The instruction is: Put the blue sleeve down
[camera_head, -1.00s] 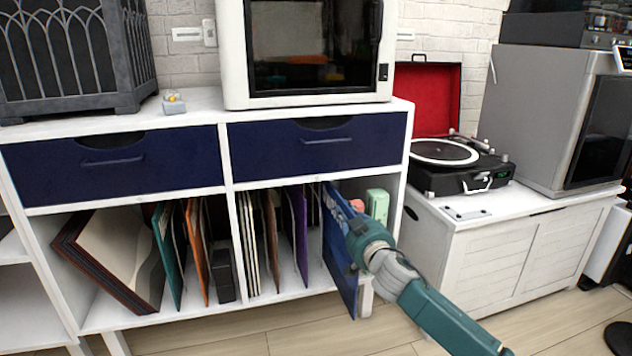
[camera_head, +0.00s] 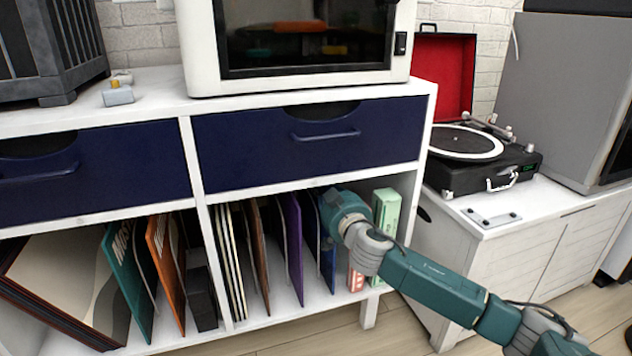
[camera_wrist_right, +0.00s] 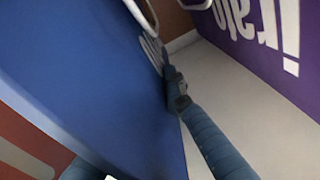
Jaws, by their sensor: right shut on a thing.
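The blue sleeve (camera_head: 328,262) stands on edge in the right compartment of the white shelf (camera_head: 212,262), partly hidden behind my right arm. In the right wrist view the blue sleeve (camera_wrist_right: 90,75) fills the left side. My right gripper (camera_wrist_right: 176,92) is shut on it, with one finger along its right face; the other finger is mostly hidden behind it. In the head view the fingers are hidden inside the compartment. The sleeve's lower edge is close to the white shelf floor; I cannot tell whether it touches. My left gripper is not in view.
A purple sleeve (camera_head: 292,235) stands left of the blue one, with a gap between. A green box (camera_head: 386,212) and a red-and-white item (camera_head: 356,278) are to its right. Drawers (camera_head: 310,145) close off the top. A turntable (camera_head: 475,160) sits on the right cabinet.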

